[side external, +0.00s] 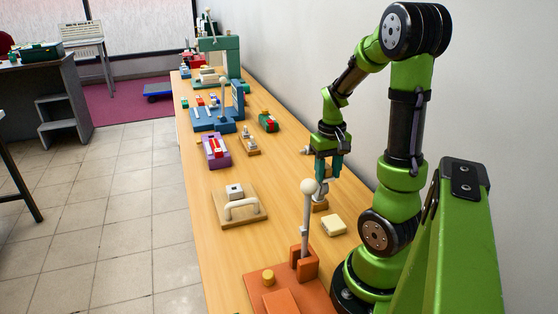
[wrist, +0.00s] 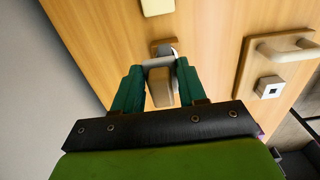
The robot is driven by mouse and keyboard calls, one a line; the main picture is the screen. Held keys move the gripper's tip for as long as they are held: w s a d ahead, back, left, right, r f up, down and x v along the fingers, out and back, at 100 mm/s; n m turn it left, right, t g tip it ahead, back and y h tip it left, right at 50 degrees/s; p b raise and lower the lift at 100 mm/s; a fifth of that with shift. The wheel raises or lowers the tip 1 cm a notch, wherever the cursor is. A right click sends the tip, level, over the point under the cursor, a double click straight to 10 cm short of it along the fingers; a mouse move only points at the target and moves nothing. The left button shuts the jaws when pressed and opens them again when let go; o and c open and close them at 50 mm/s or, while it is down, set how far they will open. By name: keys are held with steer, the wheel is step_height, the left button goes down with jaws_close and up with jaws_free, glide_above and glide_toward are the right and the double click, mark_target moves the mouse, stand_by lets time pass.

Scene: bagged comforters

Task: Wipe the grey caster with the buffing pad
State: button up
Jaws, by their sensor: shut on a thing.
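My gripper (side external: 328,163) points down above the right side of the bench. In the wrist view its green fingers (wrist: 158,68) are shut on a small tan piece with a pale band, which I take to be the buffing pad (wrist: 161,86). Just beyond the fingertips is a small brown base (side external: 320,206) with a grey rounded part, which looks like the grey caster (wrist: 171,48). The fingers and held piece partly hide it. I cannot tell whether pad and caster touch.
A cream block (side external: 333,225) lies near the brown base. A wooden board with a white handle (side external: 241,209) is to the left. An orange fixture with a white-knobbed lever (side external: 307,220) stands in front. A wall runs along the right.

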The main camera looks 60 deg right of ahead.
steer(key=shift+w+d, duration=0.9)
steer(key=shift+w, duration=0.05)
steer(key=shift+s+a+f, duration=0.1)
steer(key=shift+s+a, duration=1.25)
steer(key=shift+w+d, duration=1.85)
steer(key=shift+d, duration=0.05)
steer(key=shift+s+a, duration=1.85)
steer(key=shift+a, duration=0.05)
steer(key=shift+w+d, duration=1.3)
steer(key=shift+d, duration=0.05)
steer(key=shift+s+a, duration=1.35)
steer(key=shift+a, duration=0.05)
step_height(320, 180, up, 8)
